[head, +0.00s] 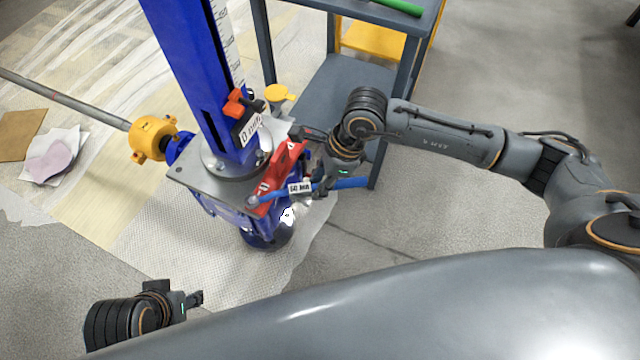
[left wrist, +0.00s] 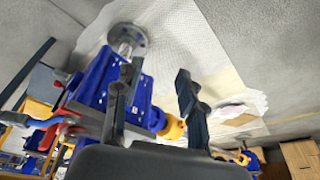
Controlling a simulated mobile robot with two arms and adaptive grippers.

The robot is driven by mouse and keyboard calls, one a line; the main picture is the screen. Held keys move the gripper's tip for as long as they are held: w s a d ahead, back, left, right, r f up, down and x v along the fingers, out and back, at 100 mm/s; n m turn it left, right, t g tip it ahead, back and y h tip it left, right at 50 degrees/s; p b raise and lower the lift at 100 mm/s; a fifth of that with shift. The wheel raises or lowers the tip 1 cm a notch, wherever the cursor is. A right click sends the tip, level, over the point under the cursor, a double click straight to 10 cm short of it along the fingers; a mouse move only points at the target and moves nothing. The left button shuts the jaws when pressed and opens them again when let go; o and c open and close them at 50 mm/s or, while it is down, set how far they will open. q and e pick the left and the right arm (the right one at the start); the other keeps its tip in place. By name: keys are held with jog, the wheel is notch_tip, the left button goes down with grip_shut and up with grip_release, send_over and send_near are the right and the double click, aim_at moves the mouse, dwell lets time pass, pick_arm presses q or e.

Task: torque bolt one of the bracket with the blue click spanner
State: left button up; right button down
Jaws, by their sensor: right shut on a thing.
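The red bracket (head: 279,177) is fixed at the right side of the blue screw jack's grey plate (head: 192,182); it carries small white labels that I cannot read clearly. The blue click spanner (head: 345,183) has a white label and lies across the bracket's near end, its grey head (head: 254,201) over or at the bolt there. Whether it is fully seated I cannot tell. My right gripper (head: 324,182) is shut on the spanner's handle. My left gripper (head: 196,299) is open and empty, low at the left; its spread fingers show in the left wrist view (left wrist: 155,95).
The blue jack column (head: 200,75) with a scale and a red pointer (head: 238,103) rises behind the bracket. A yellow hub (head: 152,138) with a long grey bar is at the left. A grey cart (head: 345,95) stands close behind my right gripper. Papers and cloth (head: 55,155) lie on the floor.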

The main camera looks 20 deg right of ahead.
pick_arm(q)
jog(key=shift+w, duration=0.1)
jog(key=w+d+r+t, duration=0.1)
jog(key=w+r+t, duration=0.1)
jog(key=w, duration=0.3)
jog(key=shift+w+d+r+t+h, duration=0.25)
jog(key=shift+d+t+h, duration=0.15)
jog(key=shift+t, duration=0.2)
pick_arm(e)
jog(key=shift+w+d, duration=0.1)
dwell(1.1)
jog(key=shift+r, duration=0.1)
jog(key=shift+r, duration=0.6)
pick_arm(q)
jog(key=s+a+f+g, duration=0.1)
jog(key=s+g, duration=0.2)
jog(key=s, duration=0.2)
jog(key=shift+s+a+f+y+p, duration=0.3)
jog(key=shift+s+a+y+p, duration=0.05)
jog(key=shift+y+p, duration=0.1)
pick_arm(e)
jog(key=shift+r, duration=0.3)
